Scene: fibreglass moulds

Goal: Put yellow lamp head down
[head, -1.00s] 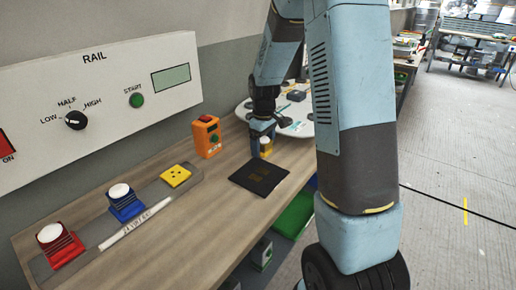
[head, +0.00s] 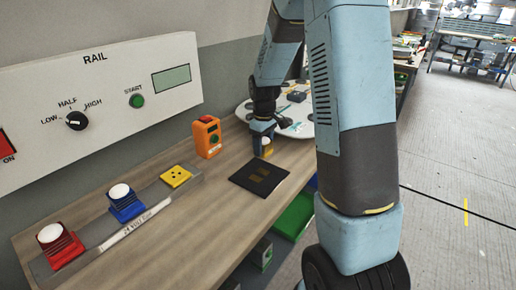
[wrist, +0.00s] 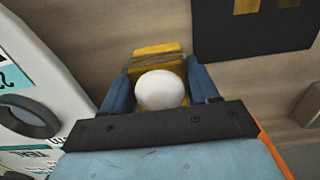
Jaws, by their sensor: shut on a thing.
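My gripper (wrist: 162,88) is shut on the yellow lamp head (wrist: 155,49), with one blue finger on each side of it. The lamp head has a round white dome (wrist: 160,90) facing the wrist camera. In the head view the yellow lamp head (head: 267,150) shows small below my gripper (head: 262,140), near the wooden bench top at the far end. I cannot tell whether it touches the bench. A black mat (head: 259,178) with dull yellow marks lies just in front of it; the mat also shows at the top right in the wrist view (wrist: 225,40).
An orange box (head: 207,138) with red and green buttons stands left of my gripper. A grey rail (head: 150,205) holds a red lamp (head: 58,245), a blue lamp (head: 125,203) and a yellow socket plate (head: 175,176). A white round board (head: 298,118) lies behind.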

